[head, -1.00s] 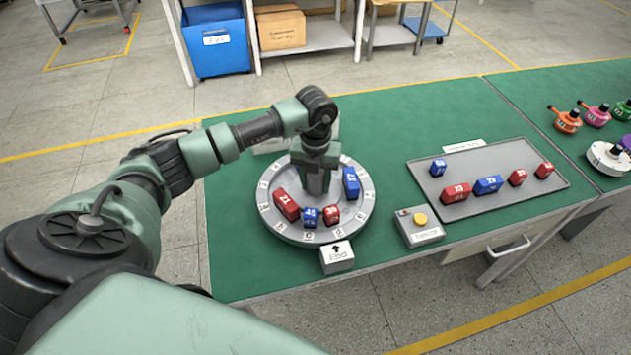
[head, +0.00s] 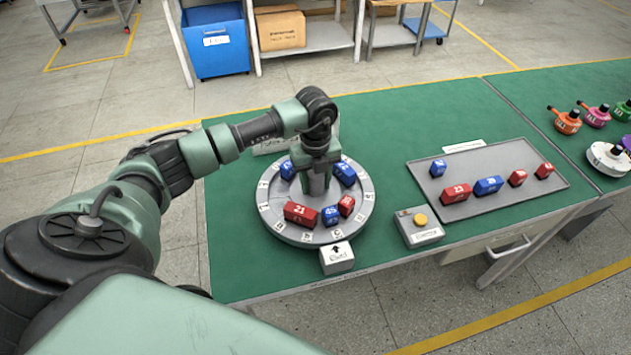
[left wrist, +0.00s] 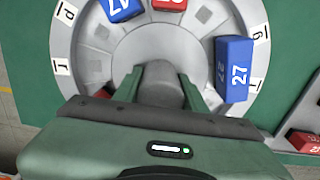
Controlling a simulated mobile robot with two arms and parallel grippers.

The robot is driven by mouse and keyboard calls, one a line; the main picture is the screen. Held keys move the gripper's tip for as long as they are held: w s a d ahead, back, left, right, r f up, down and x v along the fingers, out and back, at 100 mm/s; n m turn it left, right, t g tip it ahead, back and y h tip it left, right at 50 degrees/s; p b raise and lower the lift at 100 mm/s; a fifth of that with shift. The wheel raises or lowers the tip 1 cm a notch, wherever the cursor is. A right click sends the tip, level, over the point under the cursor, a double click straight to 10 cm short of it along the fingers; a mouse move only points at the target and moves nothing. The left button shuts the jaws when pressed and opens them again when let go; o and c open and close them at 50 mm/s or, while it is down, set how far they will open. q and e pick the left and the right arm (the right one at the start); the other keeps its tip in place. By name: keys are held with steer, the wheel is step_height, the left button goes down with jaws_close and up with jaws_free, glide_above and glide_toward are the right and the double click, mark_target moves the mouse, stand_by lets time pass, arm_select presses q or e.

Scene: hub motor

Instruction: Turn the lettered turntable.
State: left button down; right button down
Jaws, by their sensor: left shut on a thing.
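The round grey turntable (head: 270,218) lies on the green table, with lettered tags around its rim. It bears a red block 21 (head: 300,214), a blue block 45 (head: 330,215), another red block (head: 346,205) and blue blocks (head: 344,173) (head: 287,170) at the back. My left gripper (head: 317,188) points down at the turntable's middle. In the left wrist view its fingers (left wrist: 160,90) are shut on the grey centre knob (left wrist: 160,80). A blue block 27 (left wrist: 235,68) stands close beside the right finger there. My right gripper is not in view.
A small grey box with an arrow (head: 337,257) stands at the turntable's front edge. A button box (head: 418,228) with a yellow button is to its right. A grey tray (head: 505,196) holds several red and blue blocks. Coloured motor-like parts (head: 566,121) stand far right.

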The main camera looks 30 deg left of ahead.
arm_select(q)
steer(key=shift+w+a+r+n, duration=0.1)
steer(key=shift+n, duration=0.8)
steer(key=shift+w+r+n, duration=0.1)
steer(key=shift+n, duration=1.4)
steer(key=c, duration=0.9)
jaws_free()
steer(key=shift+o, duration=0.4)
steer(key=shift+s+f, duration=0.15)
step_height(320, 180, up, 7)
steer(key=shift+f+b, duration=0.1)
steer(key=shift+b, duration=0.55)
steer(key=shift+r, duration=0.55)
